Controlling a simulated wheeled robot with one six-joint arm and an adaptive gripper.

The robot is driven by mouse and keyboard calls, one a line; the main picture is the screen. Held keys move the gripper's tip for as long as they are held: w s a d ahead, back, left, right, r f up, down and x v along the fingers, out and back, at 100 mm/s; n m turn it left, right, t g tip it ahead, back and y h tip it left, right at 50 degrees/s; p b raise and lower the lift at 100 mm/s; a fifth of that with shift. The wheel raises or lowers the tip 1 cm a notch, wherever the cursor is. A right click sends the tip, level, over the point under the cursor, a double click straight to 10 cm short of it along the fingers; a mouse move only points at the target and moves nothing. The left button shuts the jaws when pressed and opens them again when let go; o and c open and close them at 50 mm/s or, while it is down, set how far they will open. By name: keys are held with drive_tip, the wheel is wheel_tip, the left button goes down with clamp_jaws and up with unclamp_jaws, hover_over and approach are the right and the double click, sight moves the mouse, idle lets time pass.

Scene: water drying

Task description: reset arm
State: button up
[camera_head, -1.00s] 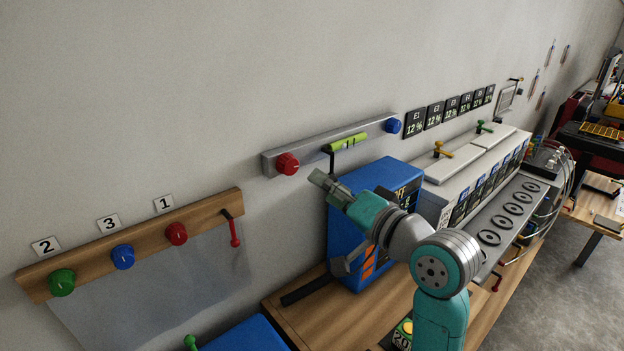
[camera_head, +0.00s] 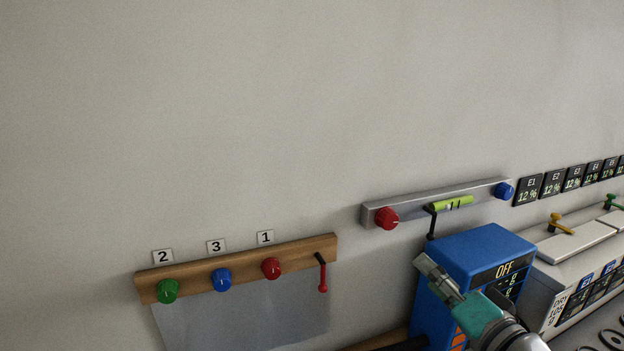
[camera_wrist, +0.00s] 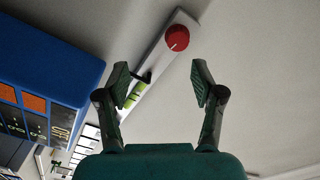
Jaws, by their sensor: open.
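My gripper (camera_wrist: 160,85) is open and empty in the wrist view, its two fingers spread apart. Beyond the fingertips, a red knob (camera_wrist: 177,38) on a grey wall bar (camera_wrist: 158,62) shows between them, apart from the gripper. In the head view my gripper (camera_head: 432,270) is at the lower right, in front of the blue machine (camera_head: 470,250) with its OFF display. The red knob (camera_head: 387,217) and the blue knob (camera_head: 505,190) sit at the two ends of the grey bar (camera_head: 410,207). A lime-green piece (camera_head: 452,203) with a black lever lies between them.
A wooden wall rail (camera_head: 200,272) carries green (camera_head: 167,291), blue (camera_head: 221,279) and red (camera_head: 271,268) knobs and a red-handled lever (camera_head: 322,275). Several E-labelled displays (camera_head: 553,183) hang above a white machine (camera_head: 570,245) at the right. The upper wall is bare.

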drive_tip(key=s+a+f+h, duration=0.1)
drive_tip(key=s+f+h, duration=0.1)
drive_tip(key=s+f, duration=0.45)
drive_tip(key=s+f+g+h, duration=0.1)
drive_tip(key=s+f, duration=0.3)
drive_tip(key=f, duration=0.6)
drive_tip(key=s+a+f+h, duration=0.1)
drive_tip(key=s+f+h, duration=0.1)
drive_tip(key=s+f, duration=0.45)
drive_tip(key=s+a+f+n, duration=0.1)
drive_tip(key=s+f+n, duration=0.2)
drive_tip(key=s, duration=0.9)
drive_tip(key=s+a+f+n+g, duration=0.1)
drive_tip(key=s+f+n, duration=0.2)
drive_tip(key=s, duration=0.9)
drive_tip(key=shift+n+g, duration=0.3)
drive_tip(key=shift+n, duration=0.6)
